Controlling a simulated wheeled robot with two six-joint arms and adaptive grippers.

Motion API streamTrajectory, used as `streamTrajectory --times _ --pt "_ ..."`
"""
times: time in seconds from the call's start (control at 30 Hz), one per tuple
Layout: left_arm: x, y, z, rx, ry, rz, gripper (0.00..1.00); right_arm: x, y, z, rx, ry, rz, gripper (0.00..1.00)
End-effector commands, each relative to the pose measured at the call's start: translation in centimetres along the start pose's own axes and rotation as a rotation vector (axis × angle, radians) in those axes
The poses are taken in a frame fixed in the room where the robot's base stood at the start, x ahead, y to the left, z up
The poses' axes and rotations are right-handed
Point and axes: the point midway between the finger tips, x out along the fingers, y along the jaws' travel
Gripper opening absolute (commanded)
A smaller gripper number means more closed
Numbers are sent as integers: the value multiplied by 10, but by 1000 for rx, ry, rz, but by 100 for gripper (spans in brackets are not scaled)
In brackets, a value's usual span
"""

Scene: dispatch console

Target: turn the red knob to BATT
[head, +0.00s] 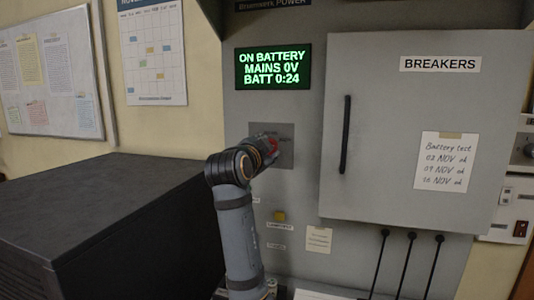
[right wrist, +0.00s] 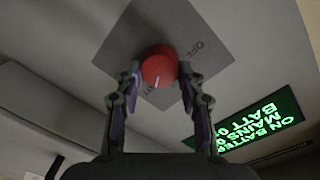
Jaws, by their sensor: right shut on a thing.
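The red knob (right wrist: 158,62) sits on a square grey plate (right wrist: 118,48) on the console. In the right wrist view my right gripper (right wrist: 159,72) has its two fingers on either side of the knob, shut on it. The knob's white pointer mark points to the bottom of that view. A label reading OFF is on the plate right of the knob; another label by the knob is partly hidden. In the head view the knob (head: 273,146) shows only in part behind my right wrist, on the plate (head: 285,158). My left gripper is not in view.
A green-lit display (head: 273,67) above the plate reads ON BATTERY, MAINS 0V, BATT 0:24. The BREAKERS cabinet door (head: 385,115) with a black handle (head: 345,135) stands right of my arm. A dark box (head: 110,215) stands left.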

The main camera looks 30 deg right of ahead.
Motion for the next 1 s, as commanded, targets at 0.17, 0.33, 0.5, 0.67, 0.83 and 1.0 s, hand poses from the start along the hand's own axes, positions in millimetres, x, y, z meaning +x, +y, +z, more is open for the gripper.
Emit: streamTrajectory --times 0.17,0.33,0.5,0.67,0.83,1.0 --pt "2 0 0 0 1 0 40 0 -1 0 18 -2 -3 7" --pt "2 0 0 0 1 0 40 0 -1 0 20 -2 -3 7" --pt "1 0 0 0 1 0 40 0 -1 0 20 -1 -4 7" --pt "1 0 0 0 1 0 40 0 -1 0 19 -1 -4 59" --pt "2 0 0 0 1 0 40 0 -1 0 19 -1 -3 62" --pt "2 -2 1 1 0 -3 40 0 -2 -2 19 0 -2 62"
